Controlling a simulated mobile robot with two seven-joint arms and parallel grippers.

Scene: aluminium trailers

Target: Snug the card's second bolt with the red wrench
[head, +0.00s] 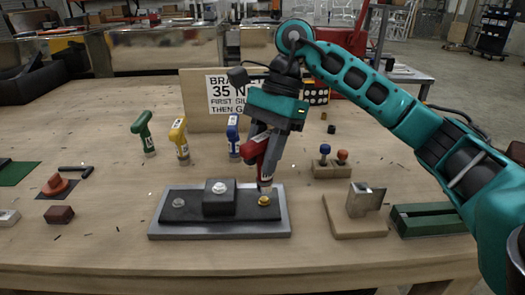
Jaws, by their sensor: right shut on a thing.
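My right gripper (268,128) is shut on the red wrench (256,150), which it holds slightly tilted with its socket end down. The socket end is right above or on the gold bolt (264,201) at the right of the bracket; I cannot tell if they touch. A silver bolt (178,202) sits at the bracket's left end, and another pale bolt (219,187) tops the raised middle block. The black bracket (240,212) lies on a grey plate (170,232). My left gripper is out of view.
Green (143,131), yellow (180,141) and blue (233,136) wrenches stand behind the plate. Right of it are a wooden block with blue and orange knobs (332,170), a metal piece on a wooden base (356,226) and a green channel (430,219).

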